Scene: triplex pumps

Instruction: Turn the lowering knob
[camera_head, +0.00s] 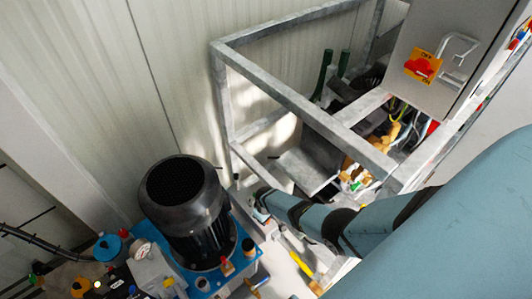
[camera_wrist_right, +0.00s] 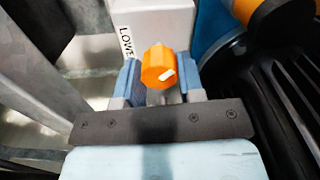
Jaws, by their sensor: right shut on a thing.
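The orange lowering knob (camera_wrist_right: 158,67) has a white pointer mark, which points toward the lower right in the right wrist view. It sits in front of a white box (camera_wrist_right: 165,22) with a label partly readable as "LOWE". My right gripper (camera_wrist_right: 160,76) has its two blue fingers on either side of the knob, shut on it. In the head view my right gripper (camera_head: 262,207) reaches in from the right, beside the black motor, and the knob cannot be made out there. My left gripper is not in view.
A black motor (camera_head: 186,205) on a blue base stands left of my right gripper. A grey metal frame (camera_head: 300,105) rises behind my right arm. A grey cabinet (camera_head: 425,50) with a red and yellow switch (camera_head: 423,67) is at the upper right. Hoses and valves crowd the lower left.

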